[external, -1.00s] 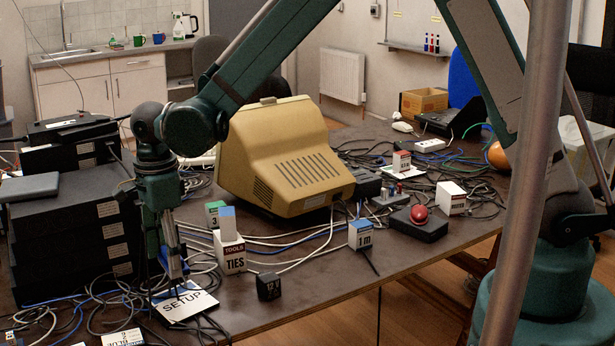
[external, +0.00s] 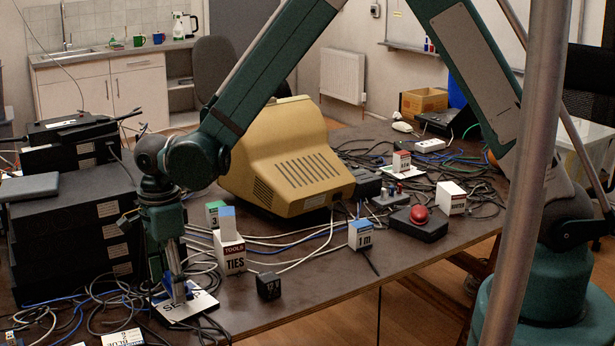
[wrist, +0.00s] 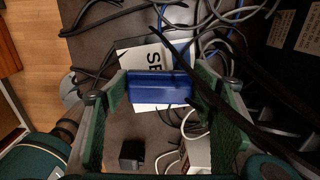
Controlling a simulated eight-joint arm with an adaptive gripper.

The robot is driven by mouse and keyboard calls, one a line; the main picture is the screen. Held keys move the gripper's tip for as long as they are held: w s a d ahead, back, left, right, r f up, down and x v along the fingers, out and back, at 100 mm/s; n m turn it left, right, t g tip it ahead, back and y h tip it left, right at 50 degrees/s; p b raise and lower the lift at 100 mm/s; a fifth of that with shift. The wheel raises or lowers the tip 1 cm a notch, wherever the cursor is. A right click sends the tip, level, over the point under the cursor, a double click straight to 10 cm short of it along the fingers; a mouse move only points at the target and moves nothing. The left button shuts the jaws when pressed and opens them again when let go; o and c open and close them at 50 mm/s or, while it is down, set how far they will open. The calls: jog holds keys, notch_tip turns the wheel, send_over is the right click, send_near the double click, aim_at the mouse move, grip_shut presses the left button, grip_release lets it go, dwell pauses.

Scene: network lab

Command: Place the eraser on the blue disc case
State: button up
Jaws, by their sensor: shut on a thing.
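My gripper (external: 180,297) is low over the white SETUP card (external: 203,309) at the front left of the table. In the wrist view my gripper (wrist: 160,92) has a blue block (wrist: 160,87) between its fingers, apparently the eraser, and is shut on it. The block is above or on the SETUP card (wrist: 137,59) and covers part of its print; I cannot tell if they touch. A white label (external: 122,338) with print like "BLUE" lies at the bottom left edge of the external view, perhaps the disc case, mostly cut off.
A TIES box (external: 230,255) and a small black cube (external: 269,286) stand right of my gripper. Loose cables (external: 95,300) surround the card. Black stacked units (external: 65,235) stand at left. A beige monitor (external: 285,165) is behind. Bare tabletop (external: 330,285) lies to the right.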

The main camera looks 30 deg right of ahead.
jog(key=shift+f, duration=1.25)
jog(key=shift+f, duration=0.15)
jog(key=o, duration=0.9)
notch_tip(320, 180, up, 12)
jog(key=shift+r+p, duration=0.15)
jog(key=shift+p, duration=0.6)
